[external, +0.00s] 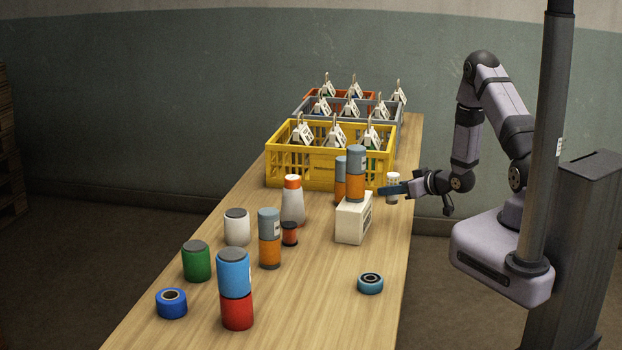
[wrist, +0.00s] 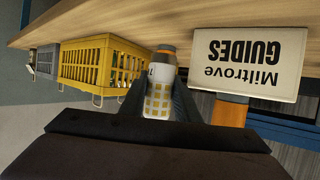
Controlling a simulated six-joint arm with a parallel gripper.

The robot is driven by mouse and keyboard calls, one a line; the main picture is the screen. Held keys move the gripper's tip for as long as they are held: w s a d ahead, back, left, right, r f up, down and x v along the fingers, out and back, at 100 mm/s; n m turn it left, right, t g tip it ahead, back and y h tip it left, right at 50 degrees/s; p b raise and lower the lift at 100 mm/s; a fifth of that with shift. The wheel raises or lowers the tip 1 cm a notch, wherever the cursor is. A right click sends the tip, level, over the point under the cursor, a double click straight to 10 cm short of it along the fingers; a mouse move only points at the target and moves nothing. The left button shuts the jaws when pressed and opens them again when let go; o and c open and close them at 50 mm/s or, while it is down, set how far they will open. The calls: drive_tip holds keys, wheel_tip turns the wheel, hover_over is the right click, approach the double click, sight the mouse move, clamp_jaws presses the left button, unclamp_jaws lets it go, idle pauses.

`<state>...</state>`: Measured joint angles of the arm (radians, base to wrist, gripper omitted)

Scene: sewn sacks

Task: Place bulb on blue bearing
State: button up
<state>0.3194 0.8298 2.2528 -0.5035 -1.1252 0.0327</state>
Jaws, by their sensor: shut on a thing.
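My gripper (external: 392,189) is shut on a small upright white item, apparently the bulb (external: 393,179), with a pale top. It is held at the table's right edge, right of the white box. The blue bearing (external: 370,290), a teal-blue ring with a dark hub, lies flat on the table's front right, nearer the camera than my gripper. Nothing is on it. A darker blue ring (external: 171,309) lies at the front left.
A white box (external: 352,222), marked "Miltrove GUIDES" in the wrist view (wrist: 248,63), bears an orange-grey can (external: 355,175). Several cans and a white bottle (external: 292,206) stand left. A yellow crate (external: 320,165) and others stand behind. Table around the bearing is clear.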

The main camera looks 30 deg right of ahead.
drive_tip(key=s+p, duration=0.1)
drive_tip(key=s+a+n+y+p, duration=0.1)
drive_tip(key=s, duration=0.1)
drive_tip(key=s+a+n+y, duration=0.1)
drive_tip(key=s, duration=0.1)
drive_tip(key=shift+s+a+f+g+p, duration=0.15)
drive_tip(key=shift+a+f+g+p, duration=0.15)
drive_tip(key=shift+p, duration=0.1)
drive_tip(key=s+a+r+n+g+y+p, duration=0.1)
drive_tip(key=s+a+n+g+y+p, duration=0.45)
drive_tip(key=a, duration=0.85)
wheel_tip(320, 180, up, 7)
drive_tip(key=n+g+y, duration=0.3)
drive_tip(key=n, duration=0.2)
hover_over(369, 276)
drive_tip(key=shift+f+b, duration=0.85)
drive_tip(key=shift+f, duration=4.3)
drive_tip(key=shift+f, duration=0.2)
drive_tip(key=o, duration=1.1)
drive_tip(key=shift+c, duration=0.2)
